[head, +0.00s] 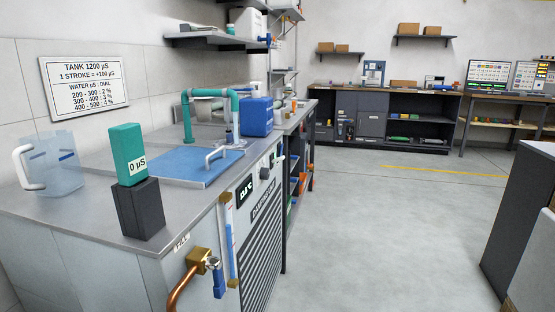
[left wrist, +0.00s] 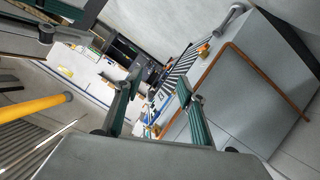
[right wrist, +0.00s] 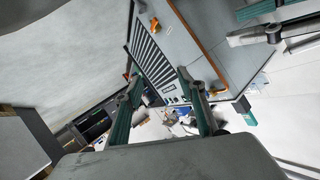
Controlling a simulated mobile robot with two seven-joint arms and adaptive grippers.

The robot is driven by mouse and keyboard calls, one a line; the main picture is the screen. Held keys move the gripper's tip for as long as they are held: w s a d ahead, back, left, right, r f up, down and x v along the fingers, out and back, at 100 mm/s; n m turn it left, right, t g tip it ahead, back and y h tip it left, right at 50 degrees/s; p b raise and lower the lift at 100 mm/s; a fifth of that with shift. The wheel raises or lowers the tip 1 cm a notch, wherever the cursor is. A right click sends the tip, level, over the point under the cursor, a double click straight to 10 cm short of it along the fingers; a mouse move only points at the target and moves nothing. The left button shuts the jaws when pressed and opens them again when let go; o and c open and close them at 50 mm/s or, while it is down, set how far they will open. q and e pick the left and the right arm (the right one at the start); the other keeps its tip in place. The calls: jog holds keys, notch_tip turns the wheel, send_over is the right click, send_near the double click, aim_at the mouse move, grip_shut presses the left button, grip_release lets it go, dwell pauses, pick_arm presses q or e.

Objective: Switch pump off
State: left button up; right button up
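A steel-topped unit fills the left of the head view. Its front panel has a dark display (head: 245,193), a round dark knob (head: 264,173) and a louvred grille (head: 262,245). A small fitting near the panel's far end is too small to read. No part is clearly marked as the pump or its switch. My left gripper (left wrist: 158,85) is open and empty in the left wrist view. My right gripper (right wrist: 160,78) is open and empty in the right wrist view. The unit's grey side shows beyond the fingers in both wrist views. Neither gripper appears in the head view.
On the unit stand a clear jug (head: 58,165), a green meter reading 0 µS (head: 127,148) in a dark holder, a blue lid (head: 190,168), green piping (head: 210,92) and a blue canister (head: 257,116). A brass valve (head: 203,262) juts from the front.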

jog(key=c, duration=0.6)
jog(key=shift+r+p, duration=0.2)
jog(key=shift+p, duration=0.2)
grip_shut()
pick_arm(q)
jog(key=w+a+r+m+p, duration=0.25)
jog(key=r+p, duration=0.35)
jog(key=p, duration=0.8)
pick_arm(e)
jog(key=w+d+r+n, duration=0.2)
jog(key=d+r+n, duration=0.1)
jog(key=r, duration=0.3)
pick_arm(q)
jog(key=s+a+f+m+g+y+p, duration=0.2)
jog(key=s+a+y+p, duration=0.1)
jog(key=a+p, duration=0.5)
jog(key=shift+s+a+f+p, duration=0.15)
jog(key=shift+s+f+p, duration=0.15)
jog(key=shift+s+p, duration=0.55)
pick_arm(e)
jog(key=s+d+f+n+g+h, duration=0.1)
jog(key=s+d+f+g+h, duration=0.1)
jog(key=d, duration=0.5)
jog(key=shift+s+d+f+n+h, duration=0.4)
jog(key=shift+s+f+h, duration=0.1)
jog(key=shift+s, duration=0.65)
